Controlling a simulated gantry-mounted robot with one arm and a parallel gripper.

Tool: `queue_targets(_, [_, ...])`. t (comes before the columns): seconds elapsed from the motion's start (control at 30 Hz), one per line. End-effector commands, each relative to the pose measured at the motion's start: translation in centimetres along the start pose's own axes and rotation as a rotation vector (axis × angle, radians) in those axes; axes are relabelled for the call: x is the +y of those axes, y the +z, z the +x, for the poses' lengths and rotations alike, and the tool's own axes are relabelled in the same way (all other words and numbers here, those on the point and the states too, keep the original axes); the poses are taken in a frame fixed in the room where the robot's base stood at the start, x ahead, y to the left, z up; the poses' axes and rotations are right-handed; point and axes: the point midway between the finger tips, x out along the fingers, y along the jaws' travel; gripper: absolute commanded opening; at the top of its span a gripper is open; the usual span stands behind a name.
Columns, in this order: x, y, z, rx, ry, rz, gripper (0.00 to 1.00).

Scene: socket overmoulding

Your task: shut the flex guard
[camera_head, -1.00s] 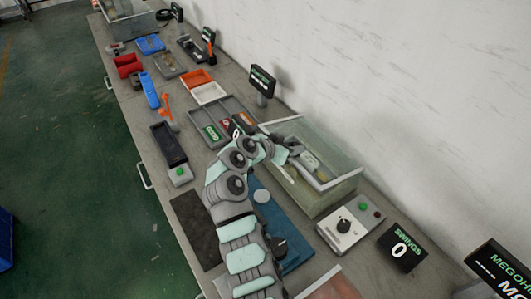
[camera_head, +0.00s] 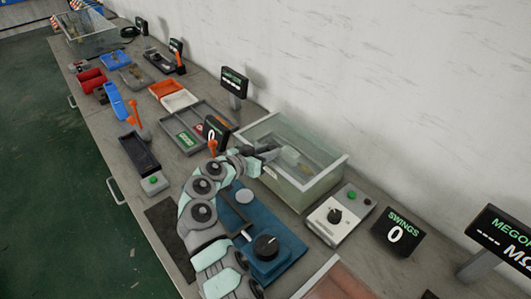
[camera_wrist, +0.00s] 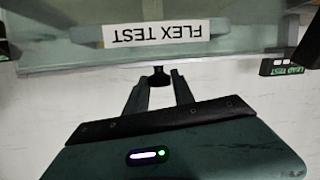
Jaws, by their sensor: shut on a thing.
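The flex guard (camera_head: 318,180) is a clear, box-like cover with pale rims on the right side of the bench. My gripper (camera_head: 266,151) is at its near left rim. In the wrist view, a clear panel (camera_wrist: 60,52) carries a white FLEX TEST label (camera_wrist: 156,33), upside down. A small dark knob (camera_wrist: 159,73) sits below the panel's lower edge, between the fingertips of my gripper (camera_wrist: 160,84). The fingers are closed on this knob. Grey parts show inside the guard, blurred by the clear walls. I cannot tell how far the guard is open.
A blue unit with a black dial (camera_head: 265,246) stands in front of the guard. A control box (camera_head: 338,219) and the SWINGS display (camera_head: 397,232) stand to the right. A grey tray (camera_head: 180,122) lies to the left. The white wall is close behind.

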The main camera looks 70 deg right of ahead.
Motion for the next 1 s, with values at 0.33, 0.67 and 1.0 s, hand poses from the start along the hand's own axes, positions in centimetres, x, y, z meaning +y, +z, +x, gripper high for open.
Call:
queue_targets(0.33, [-0.1,0.6,0.1,-0.009,-0.001,-0.005,0.46])
queue_targets(0.67, [-0.1,0.4,-0.1,-0.006,-0.002,-0.004,0.51])
queue_targets(1.0, [-0.3,0.2,-5.4,-0.004,-0.008,-0.003,0.51])
